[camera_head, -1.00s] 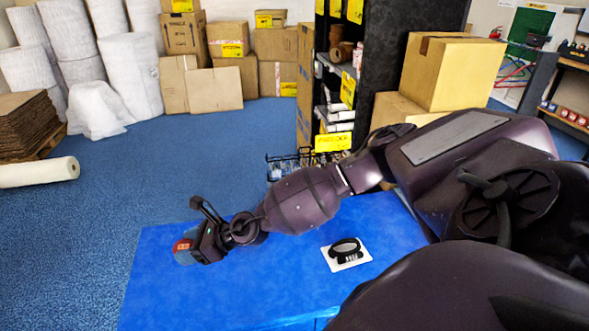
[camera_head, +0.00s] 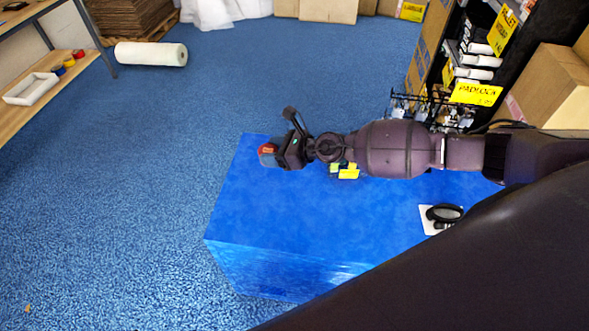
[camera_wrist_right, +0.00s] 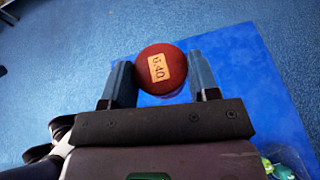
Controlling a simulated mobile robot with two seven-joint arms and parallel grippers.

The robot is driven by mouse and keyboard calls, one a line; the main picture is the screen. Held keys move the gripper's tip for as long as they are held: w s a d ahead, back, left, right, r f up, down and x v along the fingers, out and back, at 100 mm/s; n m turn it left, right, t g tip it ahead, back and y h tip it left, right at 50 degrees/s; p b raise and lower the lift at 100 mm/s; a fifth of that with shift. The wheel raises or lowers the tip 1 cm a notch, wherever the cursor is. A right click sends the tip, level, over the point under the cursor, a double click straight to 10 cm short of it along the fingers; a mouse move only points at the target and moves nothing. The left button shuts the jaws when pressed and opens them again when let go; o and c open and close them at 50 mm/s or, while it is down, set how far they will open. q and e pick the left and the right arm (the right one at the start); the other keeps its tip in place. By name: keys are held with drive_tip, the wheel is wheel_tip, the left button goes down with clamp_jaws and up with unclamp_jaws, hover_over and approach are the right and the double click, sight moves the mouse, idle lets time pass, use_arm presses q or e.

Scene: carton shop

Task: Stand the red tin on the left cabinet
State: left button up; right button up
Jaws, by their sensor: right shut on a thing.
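The red tin (camera_head: 267,148) is at the tip of my right arm, near the far left corner of a blue-wrapped block (camera_head: 300,215). My right gripper (camera_head: 272,154) is shut on it. In the right wrist view, the tin's round red top (camera_wrist_right: 175,60) with a pale price label sits between the two fingers of my right gripper (camera_wrist_right: 162,78). The tin's lower part is mostly hidden, and I cannot tell its height above the block. My left gripper is not in view. I cannot tell any piece of furniture here for certain as the left cabinet.
A wooden bench (camera_head: 30,112) at the left holds a white tray (camera_head: 32,88) and small coloured rolls. A white roll (camera_head: 150,54) lies on the floor. A black item on a white card (camera_head: 440,218) lies on the block. Shelving (camera_head: 475,60) stands at the right.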

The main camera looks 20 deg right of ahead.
wheel_tip(320, 180, down, 14)
drive_tip(key=b, duration=0.9)
drive_tip(key=shift+f, duration=0.25)
drive_tip(key=shift+f+b, duration=0.35)
drive_tip(key=shift+f, duration=0.3)
wheel_tip(320, 180, down, 4)
drive_tip(key=shift+r+b, duration=0.2)
drive_tip(key=shift+b, duration=0.7)
drive_tip(key=shift+f, duration=0.2)
drive_tip(key=shift+r, duration=0.15)
drive_tip(key=shift+f, duration=0.2)
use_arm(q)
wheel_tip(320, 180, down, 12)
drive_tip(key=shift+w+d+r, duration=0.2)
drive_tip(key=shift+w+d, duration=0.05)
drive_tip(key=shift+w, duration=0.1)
use_arm(e)
drive_tip(key=o, duration=1)
